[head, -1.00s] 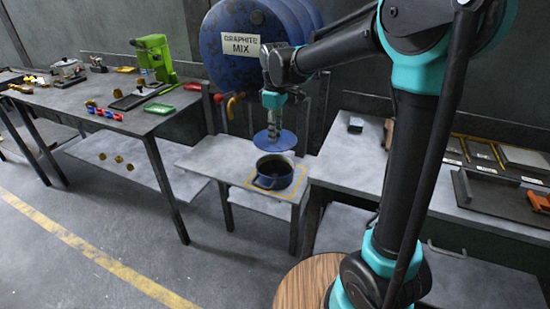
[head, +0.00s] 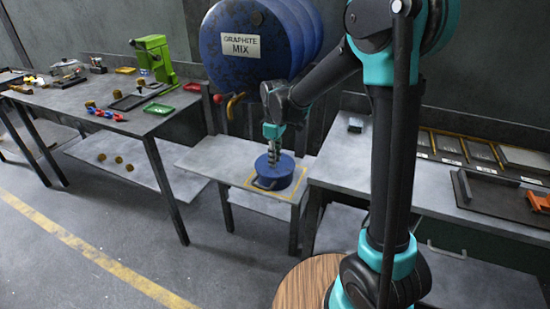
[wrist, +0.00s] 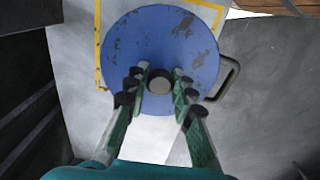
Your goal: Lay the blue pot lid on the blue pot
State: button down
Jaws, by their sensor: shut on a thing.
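The blue pot lid (wrist: 185,40) is a worn blue disc with a dark knob in its middle. In the head view the lid (head: 283,162) lies over the top of the blue pot (head: 272,183), covering its opening. The pot stands on the small grey table inside a yellow outline. My gripper (wrist: 160,84) is shut on the lid's knob, directly above the pot; it also shows in the head view (head: 273,158). A pot handle (wrist: 231,76) sticks out beyond the lid's right edge in the wrist view. Whether the lid is fully seated cannot be told.
A blue graphite mix drum (head: 245,60) with an orange tap (head: 234,104) stands behind the small table (head: 205,160). A workbench (head: 60,97) with a green machine is at left. A grey bench (head: 430,180) with trays is at right.

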jog(key=shift+f, duration=0.15)
jog(key=c, duration=1.3)
grip_release()
notch_tip(320, 180, up, 12)
jog(key=shift+r, duration=0.2)
